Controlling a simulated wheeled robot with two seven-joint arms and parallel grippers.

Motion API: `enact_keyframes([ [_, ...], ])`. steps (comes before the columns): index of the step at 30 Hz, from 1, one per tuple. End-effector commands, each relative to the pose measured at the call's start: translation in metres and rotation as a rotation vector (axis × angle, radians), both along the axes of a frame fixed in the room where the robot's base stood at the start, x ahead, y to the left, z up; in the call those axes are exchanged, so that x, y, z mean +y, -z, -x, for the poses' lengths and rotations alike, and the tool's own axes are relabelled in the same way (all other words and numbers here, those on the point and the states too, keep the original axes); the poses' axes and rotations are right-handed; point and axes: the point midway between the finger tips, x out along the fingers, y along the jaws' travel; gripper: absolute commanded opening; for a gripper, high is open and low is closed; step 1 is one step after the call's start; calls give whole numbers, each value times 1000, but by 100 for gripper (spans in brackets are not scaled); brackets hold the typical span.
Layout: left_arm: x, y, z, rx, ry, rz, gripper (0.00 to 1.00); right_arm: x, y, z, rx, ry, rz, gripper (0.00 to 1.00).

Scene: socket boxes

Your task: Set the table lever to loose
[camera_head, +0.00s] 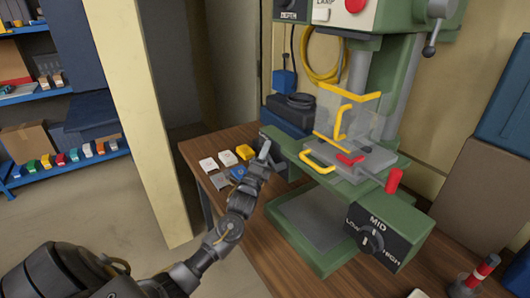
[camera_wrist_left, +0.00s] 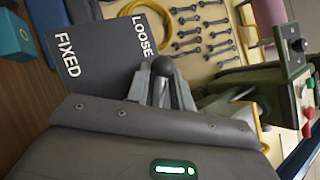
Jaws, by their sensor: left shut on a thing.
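The table lever's dark ball knob (camera_wrist_left: 163,66) shows in the left wrist view between the fingers of my left gripper (camera_wrist_left: 161,86). The gripper is shut on it. Behind the knob is a dark label plate (camera_wrist_left: 90,62) with the words FIXED and LOOSE; the knob is nearer LOOSE. My right gripper is not in view.
White, yellow and blue small boxes (camera_head: 227,158) lie on the wooden table (camera_head: 255,262) left of the press. A speed knob box (camera_head: 385,232) and a red handle (camera_head: 394,180) are to the right. A clear guard with yellow edges (camera_head: 348,95) stands above the press table.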

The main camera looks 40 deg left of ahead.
Motion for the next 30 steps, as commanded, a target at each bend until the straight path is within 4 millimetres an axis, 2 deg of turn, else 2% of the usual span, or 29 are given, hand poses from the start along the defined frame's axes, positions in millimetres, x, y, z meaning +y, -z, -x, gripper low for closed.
enact_keyframes([
  [3, 1, -3, 0, -5, -2, -1, 0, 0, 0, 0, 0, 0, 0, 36],
  [4, 1, -3, 0, -6, -1, -1, 27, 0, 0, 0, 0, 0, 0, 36],
  [6, 1, -3, 0, -6, -1, -1, 33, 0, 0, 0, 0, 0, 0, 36],
  [17, -1, 4, 7, -2, 0, 0, 33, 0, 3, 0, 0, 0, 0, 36],
  [30, -16, 42, 76, -2, 0, 1, 33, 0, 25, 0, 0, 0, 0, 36],
])
